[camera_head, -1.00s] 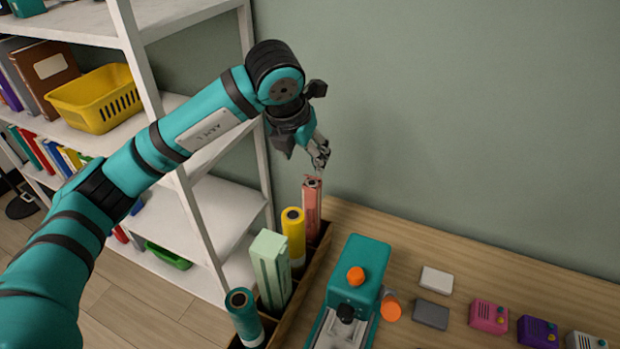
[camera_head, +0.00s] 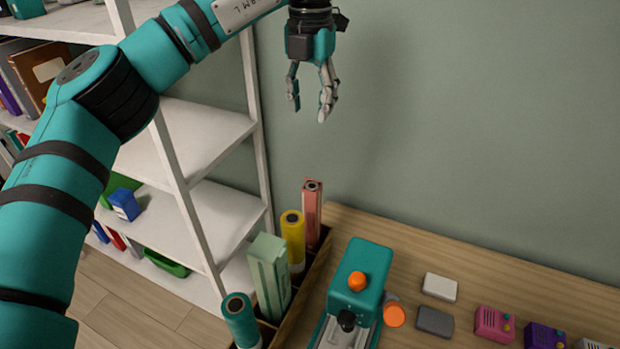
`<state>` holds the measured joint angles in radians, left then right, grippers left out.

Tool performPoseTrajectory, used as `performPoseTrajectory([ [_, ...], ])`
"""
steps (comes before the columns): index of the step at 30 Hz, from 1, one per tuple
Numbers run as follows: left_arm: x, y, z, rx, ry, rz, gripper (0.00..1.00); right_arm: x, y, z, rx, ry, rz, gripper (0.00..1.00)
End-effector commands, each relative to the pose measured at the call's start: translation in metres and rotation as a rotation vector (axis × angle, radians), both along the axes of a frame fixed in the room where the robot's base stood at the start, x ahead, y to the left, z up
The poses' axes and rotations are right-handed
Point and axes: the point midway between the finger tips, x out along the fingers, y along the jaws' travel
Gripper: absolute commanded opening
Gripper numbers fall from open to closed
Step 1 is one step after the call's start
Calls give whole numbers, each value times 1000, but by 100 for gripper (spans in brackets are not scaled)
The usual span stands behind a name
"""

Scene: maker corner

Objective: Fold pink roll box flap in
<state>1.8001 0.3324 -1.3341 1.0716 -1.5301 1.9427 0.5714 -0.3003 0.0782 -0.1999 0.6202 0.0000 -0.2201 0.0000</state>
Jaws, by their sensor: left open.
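The pink roll box (camera_head: 312,212) stands upright at the far end of a dark wooden holder, near the wall. A dark round spot shows in its top; no flap stands out from it, and I cannot tell exactly how the flap lies. My left gripper (camera_head: 309,104) is open and empty, pointing down, well above the pink roll box and apart from it. My right gripper is not in view.
The holder also bears a yellow roll (camera_head: 293,238), a pale green box (camera_head: 269,275) and a teal roll (camera_head: 241,318). A teal machine (camera_head: 357,285) stands right of it. Small boxes (camera_head: 440,287) lie further right. White shelves (camera_head: 205,135) stand left.

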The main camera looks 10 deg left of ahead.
Motion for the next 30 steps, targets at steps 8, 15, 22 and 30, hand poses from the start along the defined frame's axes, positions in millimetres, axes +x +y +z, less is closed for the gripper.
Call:
performPoseTrajectory([
  [8, 0, 1, -22, -2, 13, 3, 42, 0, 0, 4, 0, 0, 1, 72],
  [15, 0, 1, -73, -2, 13, 3, 42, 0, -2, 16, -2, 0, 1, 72],
  [22, -1, 1, -122, -2, 13, 4, 42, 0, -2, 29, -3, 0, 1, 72],
  [30, 0, 1, -161, -2, 10, 4, 42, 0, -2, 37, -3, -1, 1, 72],
])
